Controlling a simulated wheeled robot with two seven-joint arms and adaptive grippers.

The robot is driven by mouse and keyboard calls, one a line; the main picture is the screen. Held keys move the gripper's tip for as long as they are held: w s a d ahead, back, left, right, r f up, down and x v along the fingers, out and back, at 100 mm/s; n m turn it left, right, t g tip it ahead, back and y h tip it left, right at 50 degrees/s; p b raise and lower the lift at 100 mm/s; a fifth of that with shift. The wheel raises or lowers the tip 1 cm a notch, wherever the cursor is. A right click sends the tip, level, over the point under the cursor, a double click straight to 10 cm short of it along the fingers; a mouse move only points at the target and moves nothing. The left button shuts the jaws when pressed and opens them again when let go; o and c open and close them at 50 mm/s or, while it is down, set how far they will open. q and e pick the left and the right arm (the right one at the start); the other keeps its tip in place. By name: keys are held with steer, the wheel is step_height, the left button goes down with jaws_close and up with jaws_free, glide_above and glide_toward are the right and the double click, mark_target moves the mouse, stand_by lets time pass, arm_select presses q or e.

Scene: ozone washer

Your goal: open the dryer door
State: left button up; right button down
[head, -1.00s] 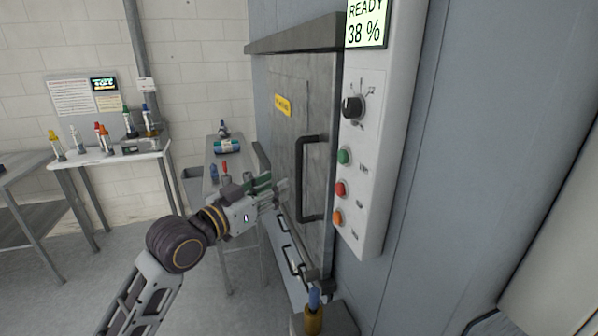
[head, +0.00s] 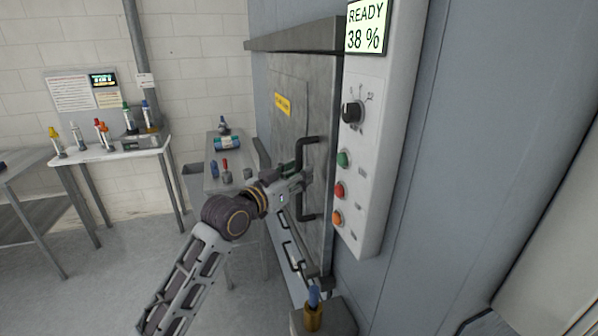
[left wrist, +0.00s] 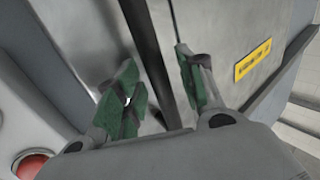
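The dryer door (head: 287,128) is a grey metal panel with a yellow label, and it looks shut. Its black bar handle (head: 299,156) stands upright near the door's right edge. My left gripper (head: 306,178) is at the middle of the handle in the head view. In the left wrist view, the green-padded fingers of my left gripper (left wrist: 160,92) are spread apart, with the dark handle bar (left wrist: 150,60) running between them. Neither pad visibly presses on the bar. My right gripper is in neither view.
A white control panel (head: 374,145) with a knob and coloured buttons sits just right of the door. Lower black handles (head: 292,255) and a blue-and-brass part (head: 313,310) are below. A narrow table (head: 212,172) with bottles stands left of the door.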

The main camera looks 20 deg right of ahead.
arm_select(q)
steer(key=shift+w+d, duration=0.2)
steer(key=shift+d, duration=0.05)
steer(key=shift+c, duration=0.5)
jaws_close()
